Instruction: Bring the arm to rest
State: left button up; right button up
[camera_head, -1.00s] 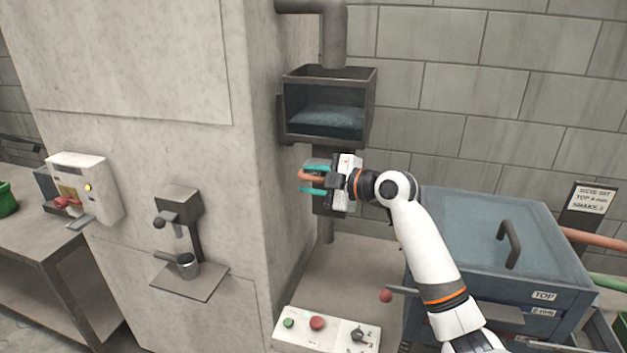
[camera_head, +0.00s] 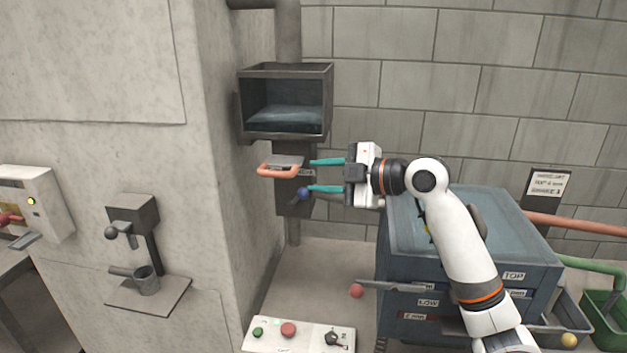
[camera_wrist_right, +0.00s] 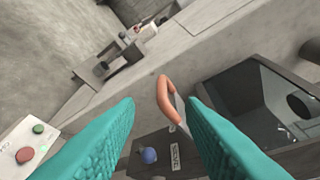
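My right gripper (camera_head: 328,174) has teal fingers spread apart with nothing between them. It is just right of an orange handle (camera_head: 279,171) on the dark fixture (camera_head: 294,207) below the wall hopper, and apart from it. In the right wrist view the orange handle (camera_wrist_right: 170,100) shows beyond the gap between the open fingers (camera_wrist_right: 161,108). A blue knob (camera_head: 304,194) sits on the same fixture near the lower finger, and it also shows in the wrist view (camera_wrist_right: 148,155). My left gripper is not in view.
The dark hopper (camera_head: 287,104) is above the gripper. A blue drawer cabinet (camera_head: 470,225) stands under my right arm, with a red-knobbed lever (camera_head: 357,291) at its left. A button panel (camera_head: 298,335) is at the bottom. A concrete wall (camera_head: 215,180) stands to the left.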

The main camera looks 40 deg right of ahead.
dwell(0.5)
jog(key=s+a+f+m+g+h, duration=0.1)
jog(key=s+a+f+m+g, duration=0.15)
jog(key=f, duration=0.65)
jog(key=s+a+f+m+g+h, duration=0.15)
jog(key=a+f, duration=0.25)
jog(key=f, duration=0.5)
jog(key=s+a+f+m+g, duration=0.2)
jog(key=a+f, duration=0.2)
jog(key=f, duration=0.4)
jog(key=s+a+f+m+g+h, duration=0.2)
jog(key=s+a+f+m+g, duration=0.25)
jog(key=s, duration=0.45)
jog(key=s+a+f+m+g+h, duration=0.1)
jog(key=s+a+f+m, duration=0.3)
jog(key=s+a+f, duration=0.45)
notch_tip(320, 180, down, 25)
jog(key=s+d, duration=0.3)
jog(key=s+d+f+g, duration=0.2)
jog(key=s+f, duration=1.3)
jog(key=f, duration=0.1)
jog(key=shift+s+d+n+b, duration=0.25)
jog(key=shift+s+n+b, duration=0.1)
jog(key=shift+n, duration=0.1)
